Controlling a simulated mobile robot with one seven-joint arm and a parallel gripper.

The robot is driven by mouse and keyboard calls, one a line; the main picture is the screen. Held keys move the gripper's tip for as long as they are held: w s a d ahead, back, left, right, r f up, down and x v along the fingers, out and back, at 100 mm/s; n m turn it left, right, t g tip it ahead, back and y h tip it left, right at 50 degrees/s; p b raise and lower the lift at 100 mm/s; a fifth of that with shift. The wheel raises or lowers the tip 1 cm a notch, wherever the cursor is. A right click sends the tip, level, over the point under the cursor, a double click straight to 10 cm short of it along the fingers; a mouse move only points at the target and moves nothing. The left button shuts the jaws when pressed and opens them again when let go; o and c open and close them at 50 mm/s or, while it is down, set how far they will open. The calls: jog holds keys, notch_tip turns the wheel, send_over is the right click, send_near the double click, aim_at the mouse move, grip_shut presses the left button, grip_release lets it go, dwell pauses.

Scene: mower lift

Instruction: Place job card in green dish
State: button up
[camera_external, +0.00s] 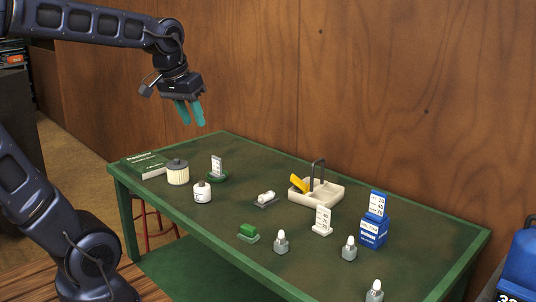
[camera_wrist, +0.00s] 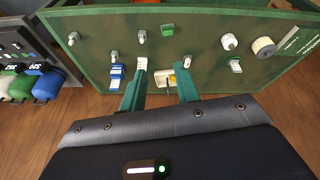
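My gripper (camera_external: 191,113) is open and empty, high above the back left of the green table, with its teal fingers pointing down. In the wrist view its fingers (camera_wrist: 160,90) are apart. A white printed card (camera_external: 216,166) stands upright on a small green base (camera_external: 218,178). Another white printed card (camera_external: 323,217) stands on a white base nearer the front. A yellow card-like piece (camera_external: 299,181) leans in a cream tray (camera_external: 330,194). A small green block (camera_external: 248,231) sits on a grey-green base. I cannot tell which piece is the job card or which is the green dish.
A blue box (camera_external: 373,233) with a number card on top stands at the right. Several grey-and-white bulb-like pieces (camera_external: 281,242) stand along the front. A wooden wall rises behind.

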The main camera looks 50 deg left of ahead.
jog(key=s+d+f+m, duration=0.2)
jog(key=s+d+f, duration=0.1)
jog(key=s, duration=0.5)
jog(key=shift+s+f+m+t, duration=0.3)
jog(key=shift+s+f, duration=0.1)
jog(key=shift+f, duration=0.2)
